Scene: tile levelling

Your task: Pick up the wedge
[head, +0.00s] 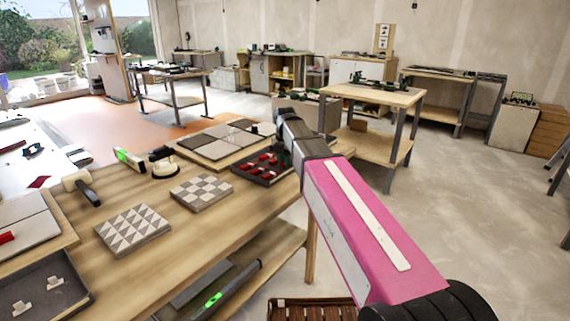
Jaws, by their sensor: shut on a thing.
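Several red wedges (258,167) lie in a dark tray (243,172) at the right edge of the wooden workbench. My gripper (284,160) is small and dark at the tray's right side, below the grey wrist. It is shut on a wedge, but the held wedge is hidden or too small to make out. My pink arm reaches in from the lower right and covers the area right of the tray.
Behind the tray lies a board with grey tiles (215,141). Two patterned tiles (132,229), a mallet (80,187), a suction cup (164,168) and a green level (129,159) lie left of it. A grey tray (62,300) is at the lower left. Floor at right is open.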

